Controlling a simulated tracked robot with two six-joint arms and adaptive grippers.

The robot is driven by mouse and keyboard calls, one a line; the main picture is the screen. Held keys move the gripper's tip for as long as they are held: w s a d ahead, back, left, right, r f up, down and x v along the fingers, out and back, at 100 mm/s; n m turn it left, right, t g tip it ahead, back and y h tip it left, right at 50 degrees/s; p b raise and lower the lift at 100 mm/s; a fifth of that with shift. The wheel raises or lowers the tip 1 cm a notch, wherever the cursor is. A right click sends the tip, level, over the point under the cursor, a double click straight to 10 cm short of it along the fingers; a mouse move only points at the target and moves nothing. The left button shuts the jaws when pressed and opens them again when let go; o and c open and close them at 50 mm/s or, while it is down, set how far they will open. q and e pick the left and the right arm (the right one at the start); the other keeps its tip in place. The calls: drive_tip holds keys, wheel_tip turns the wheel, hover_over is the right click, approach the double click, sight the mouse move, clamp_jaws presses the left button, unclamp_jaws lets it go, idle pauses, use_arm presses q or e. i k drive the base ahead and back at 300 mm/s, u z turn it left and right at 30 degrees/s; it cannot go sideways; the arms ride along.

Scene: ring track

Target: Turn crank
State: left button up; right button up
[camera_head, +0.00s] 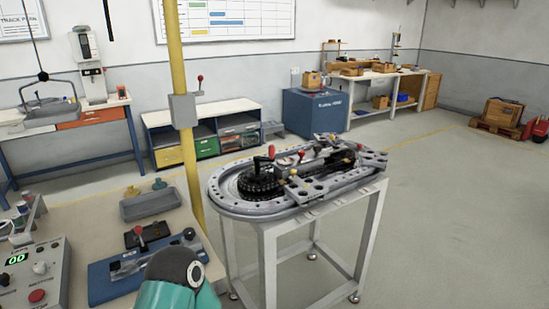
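A grey oval ring track (233,206) stands on a white-framed stand. A grey slotted plate (330,187) and dark mechanism parts with red and yellow knobs cover the right half. Neither gripper is in view, so nothing shows touching the track.
A bench at lower left holds a control box (35,275) with a green display, a grey tray (150,204) and a blue-based device (110,285) with a red knob. A yellow pole (181,90) rises behind the bench, left of the track. Floor right of the stand is clear.

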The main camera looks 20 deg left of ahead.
sight(256, 177)
drive_tip(key=u, duration=0.05)
drive_tip(key=k, duration=1.1)
drive_tip(key=z, duration=0.35)
drive_tip(key=i, duration=1.85)
drive_tip(key=u, duration=0.55)
